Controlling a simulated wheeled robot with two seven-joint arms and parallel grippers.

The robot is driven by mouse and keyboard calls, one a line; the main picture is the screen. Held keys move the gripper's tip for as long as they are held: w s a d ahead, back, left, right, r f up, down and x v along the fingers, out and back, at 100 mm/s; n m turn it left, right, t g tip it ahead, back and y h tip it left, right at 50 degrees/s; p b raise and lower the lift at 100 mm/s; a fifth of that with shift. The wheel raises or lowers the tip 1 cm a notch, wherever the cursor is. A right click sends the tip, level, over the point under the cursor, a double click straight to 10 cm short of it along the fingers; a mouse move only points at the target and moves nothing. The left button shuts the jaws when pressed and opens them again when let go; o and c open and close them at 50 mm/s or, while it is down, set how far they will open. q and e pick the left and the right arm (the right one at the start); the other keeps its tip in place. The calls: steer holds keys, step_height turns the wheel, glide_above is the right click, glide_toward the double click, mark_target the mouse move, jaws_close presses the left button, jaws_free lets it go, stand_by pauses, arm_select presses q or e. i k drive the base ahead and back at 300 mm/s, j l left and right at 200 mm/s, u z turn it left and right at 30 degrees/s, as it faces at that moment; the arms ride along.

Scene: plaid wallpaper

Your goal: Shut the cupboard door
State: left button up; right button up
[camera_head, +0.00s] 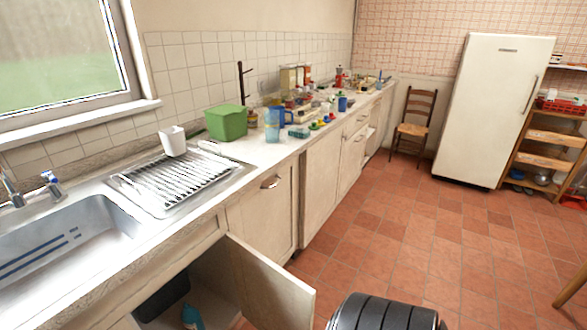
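The cupboard door (268,287) under the counter stands open. It is a plain cream panel, swung out from the cabinet front into the room, with its hinged side towards the right of the opening. The dark cupboard interior (207,278) shows behind it, to the left. Inside are a black container (163,298) and a teal bottle (192,317), partly cut off by the lower picture edge. The lower part of the door is also cut off. Neither of my grippers is in view.
The counter holds a sink (60,240), a drying rack (180,180), a green bin (226,122) and several small items. A chair (415,128) and a white fridge (492,110) stand at the back. The tiled floor (430,235) is largely clear.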

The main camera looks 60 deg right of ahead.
mark_target(270, 298)
steer(key=k+l, duration=0.15)
steer(key=l, duration=0.2)
steer(key=k+l+u, duration=0.1)
steer(key=l, duration=0.3)
steer(key=k+l, duration=0.2)
steer(key=l, duration=0.15)
steer(key=k+l+u, duration=0.1)
steer(key=l, duration=0.25)
steer(key=k+l+u, duration=0.1)
steer(key=i+l, duration=0.1)
steer(key=l, duration=0.7)
steer(key=l+u, duration=0.1)
steer(key=l, duration=0.75)
steer(key=k+l+z, duration=0.35)
steer(key=l, duration=0.35)
steer(key=k+l+z, duration=0.15)
steer(key=k+l, duration=0.15)
steer(key=l, duration=0.1)
